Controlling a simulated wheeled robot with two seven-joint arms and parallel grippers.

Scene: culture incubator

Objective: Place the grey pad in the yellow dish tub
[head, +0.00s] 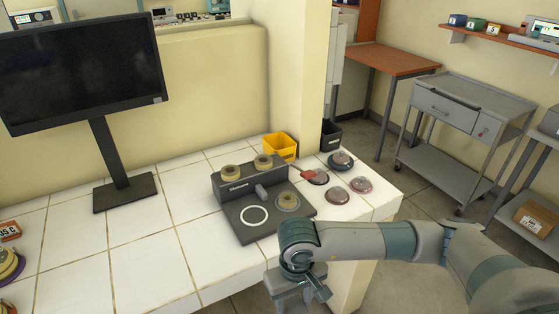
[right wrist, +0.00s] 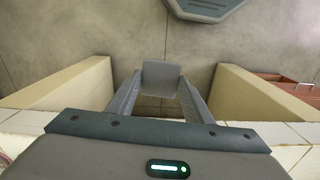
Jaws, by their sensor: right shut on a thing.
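A small grey pad (right wrist: 161,77) is held between the two fingertips of my right gripper (right wrist: 160,92) in the right wrist view. In the head view my right gripper (head: 297,292) hangs at the lower edge, in front of the tiled counter, and I cannot make out the pad there. The yellow dish tub (head: 279,148) stands at the back of the counter against the wall pillar, well behind my right gripper. My left gripper is in neither view.
A dark device (head: 240,187) with round pieces on it stands between my right arm and the tub. Several round lidded dishes (head: 362,185) lie to its right. A black bin (head: 330,135) is beside the pillar. A monitor (head: 85,70) stands at left; the white-tiled counter (head: 150,255) in front is clear.

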